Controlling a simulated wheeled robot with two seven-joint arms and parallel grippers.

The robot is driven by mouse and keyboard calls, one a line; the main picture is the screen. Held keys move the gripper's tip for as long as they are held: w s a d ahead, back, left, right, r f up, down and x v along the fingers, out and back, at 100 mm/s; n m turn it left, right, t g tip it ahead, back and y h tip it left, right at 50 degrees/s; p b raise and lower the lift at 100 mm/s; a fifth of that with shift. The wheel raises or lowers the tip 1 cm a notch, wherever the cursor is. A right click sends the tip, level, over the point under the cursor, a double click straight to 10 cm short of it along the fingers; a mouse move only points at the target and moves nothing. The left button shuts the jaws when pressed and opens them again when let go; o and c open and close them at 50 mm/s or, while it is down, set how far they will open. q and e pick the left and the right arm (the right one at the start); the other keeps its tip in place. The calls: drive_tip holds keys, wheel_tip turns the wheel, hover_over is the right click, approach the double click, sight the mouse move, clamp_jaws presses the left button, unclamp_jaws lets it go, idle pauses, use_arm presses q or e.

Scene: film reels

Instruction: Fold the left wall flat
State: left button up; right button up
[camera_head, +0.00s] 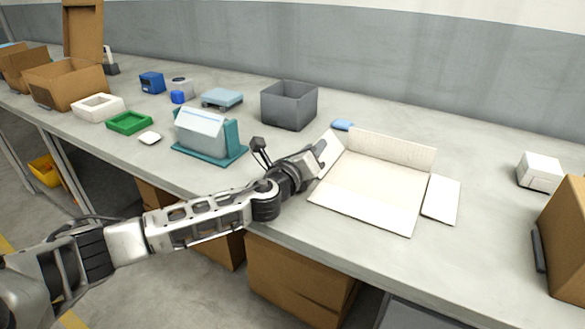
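A white open carton (372,190) lies on the grey table right of centre. Its back wall (395,150) stands up, leaning slightly. Its right wall (441,199) lies flat on the table. Its left wall (330,153) is raised at a slant along the left side, partly covered by my gripper. No upright wall shows at the front. My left arm reaches in from the lower left, and its gripper (317,159) is at the left wall, overlapping it in the picture. Its fingers are too small and blended with the white wall to tell open from shut. My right gripper is not in view.
A grey bin (289,104) and a small blue item (342,125) stand behind the carton. A teal stand with a light-blue box (203,133) is to the left. A white device (539,172) and a brown box (566,240) are at the right. Table behind the carton is mostly clear.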

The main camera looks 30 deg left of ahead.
use_arm(q)
drive_tip(key=s, duration=1.2)
drive_tip(key=shift+s+a+b, duration=0.25)
drive_tip(key=shift+s+b, duration=0.1)
drive_tip(key=shift+s, duration=0.7)
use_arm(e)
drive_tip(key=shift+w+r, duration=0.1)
use_arm(q)
drive_tip(key=shift+s, duration=0.1)
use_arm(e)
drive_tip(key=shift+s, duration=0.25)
